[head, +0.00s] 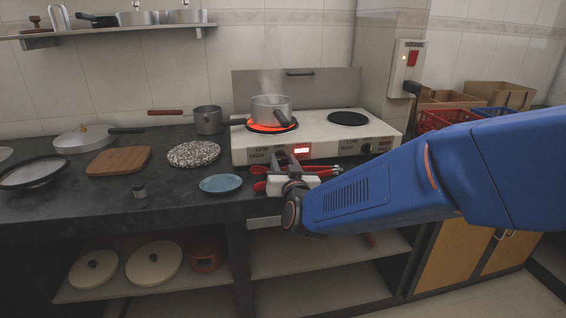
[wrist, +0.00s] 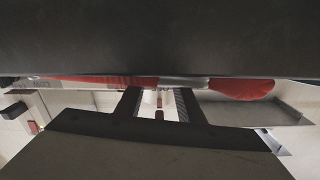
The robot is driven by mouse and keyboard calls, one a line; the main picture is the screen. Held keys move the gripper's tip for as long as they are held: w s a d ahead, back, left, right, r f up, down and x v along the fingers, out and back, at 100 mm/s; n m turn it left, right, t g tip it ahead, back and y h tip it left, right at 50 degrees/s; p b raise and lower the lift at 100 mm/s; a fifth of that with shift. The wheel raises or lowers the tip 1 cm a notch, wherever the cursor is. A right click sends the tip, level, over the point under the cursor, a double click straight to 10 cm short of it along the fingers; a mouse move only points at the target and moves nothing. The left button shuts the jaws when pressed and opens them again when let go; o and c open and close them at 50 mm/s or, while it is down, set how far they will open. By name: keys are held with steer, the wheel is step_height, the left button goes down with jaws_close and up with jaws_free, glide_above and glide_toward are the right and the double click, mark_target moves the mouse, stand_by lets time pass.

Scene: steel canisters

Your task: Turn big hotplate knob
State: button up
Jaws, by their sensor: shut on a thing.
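The white hotplate (head: 330,158) stands on the dark counter. Its larger left burner (head: 272,126) glows red under a steel pot (head: 271,108) with steam above it. A red indicator display (head: 302,152) on the front panel is lit. My gripper (head: 285,160) is at the left part of that panel, where the big knob is, and is shut on the knob. The fingers hide the knob in the head view. In the wrist view, my two dark fingers (wrist: 160,102) frame a narrow gap; the knob itself is not clear there. The other knob (head: 366,148) is free at the right.
A blue plate (head: 221,184), a speckled trivet (head: 194,154) and a small saucepan (head: 208,120) are to the left. A wall switch (head: 406,66) is behind.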

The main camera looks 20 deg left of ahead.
steer(key=o, duration=1.1)
steer(key=shift+c, duration=0.2)
steer(key=shift+s, duration=0.15)
steer(key=v, duration=1.7)
